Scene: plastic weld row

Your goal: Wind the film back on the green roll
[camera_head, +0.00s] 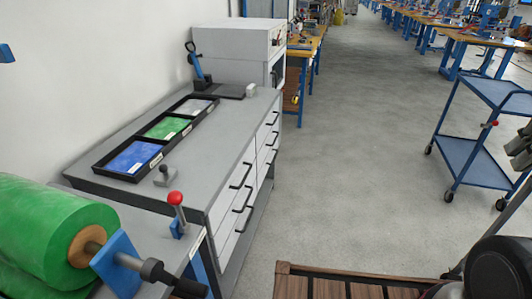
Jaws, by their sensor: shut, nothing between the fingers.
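A large green roll (45,228) lies at the lower left, cut off by the picture's edge. Its brown core (87,246) shows at the near end, beside a blue bracket (118,265). A dark shaft with a black handle (165,275) sticks out from the bracket to the right. More green material shows below the roll, but I cannot tell whether it is a second roll or hanging film. A loose film end cannot be made out. My gripper is not clearly in view; only dark parts, probably my arm, show at the right edge.
A red-knobbed lever (176,200) stands beside the roll. A grey drawer bench (215,150) behind it bears a black tray (98,166) with blue, green and whitish contents. A blue cart (465,158) stands at right. A brown slatted surface (335,284) lies at the bottom. The middle floor is clear.

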